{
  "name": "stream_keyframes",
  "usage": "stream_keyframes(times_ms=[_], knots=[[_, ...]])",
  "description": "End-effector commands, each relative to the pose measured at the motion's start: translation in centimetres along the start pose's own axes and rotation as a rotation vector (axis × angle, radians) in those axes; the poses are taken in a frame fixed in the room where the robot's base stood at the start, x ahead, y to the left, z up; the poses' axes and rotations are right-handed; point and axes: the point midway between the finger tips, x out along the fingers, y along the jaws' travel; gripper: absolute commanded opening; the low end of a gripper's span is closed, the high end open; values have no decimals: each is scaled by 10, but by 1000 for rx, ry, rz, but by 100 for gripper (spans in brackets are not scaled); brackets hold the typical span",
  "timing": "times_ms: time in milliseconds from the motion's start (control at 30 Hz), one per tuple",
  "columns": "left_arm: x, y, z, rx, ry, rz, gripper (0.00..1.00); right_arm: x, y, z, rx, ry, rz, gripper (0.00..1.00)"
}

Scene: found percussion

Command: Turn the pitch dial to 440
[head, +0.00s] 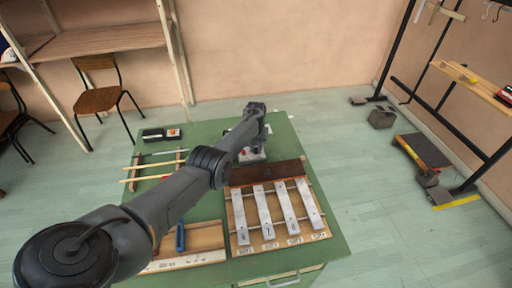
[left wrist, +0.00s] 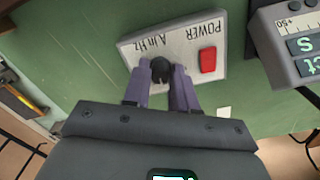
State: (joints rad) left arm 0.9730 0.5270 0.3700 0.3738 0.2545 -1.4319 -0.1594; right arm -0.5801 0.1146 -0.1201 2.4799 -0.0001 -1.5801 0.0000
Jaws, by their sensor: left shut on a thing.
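The pitch dial is a black knob (left wrist: 161,68) on a pale box (left wrist: 215,38) marked "A in Hz" and "POWER", with a red switch (left wrist: 208,60). My left gripper (left wrist: 162,76) has its two purple-grey fingers on either side of the knob, shut on it. The fingers hide part of the dial, and I cannot read its setting. In the head view, the pale box (head: 252,155) sits on the green table, partly hidden under my left wrist. My right gripper is not in view.
A grey device (left wrist: 290,40) with teal displays stands close to the box in the left wrist view. In the head view, a brown block (head: 265,173) and a frame of metal bars (head: 285,212) lie in front. Sticks (head: 150,170) lie at the left.

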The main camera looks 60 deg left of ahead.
Motion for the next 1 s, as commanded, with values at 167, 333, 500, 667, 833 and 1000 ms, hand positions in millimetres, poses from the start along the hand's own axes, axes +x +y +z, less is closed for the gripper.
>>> stream_keyframes(times_ms=[167, 333, 500, 667, 833, 1000], knots=[[0, 0, 0, -61, 1, 0, 0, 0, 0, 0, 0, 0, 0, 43], [1, 0, 0, -84, 0, 0, 0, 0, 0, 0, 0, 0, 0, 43], [1, 0, 0, -87, 0, 0, 0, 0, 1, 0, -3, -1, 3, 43], [1, 0, 0, -86, 0, 0, 0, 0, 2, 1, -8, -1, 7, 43], [1, 0, 0, -86, 0, 0, 49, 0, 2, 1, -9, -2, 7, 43], [0, 0, 0, -85, 0, 0, 52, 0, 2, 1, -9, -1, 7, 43]])
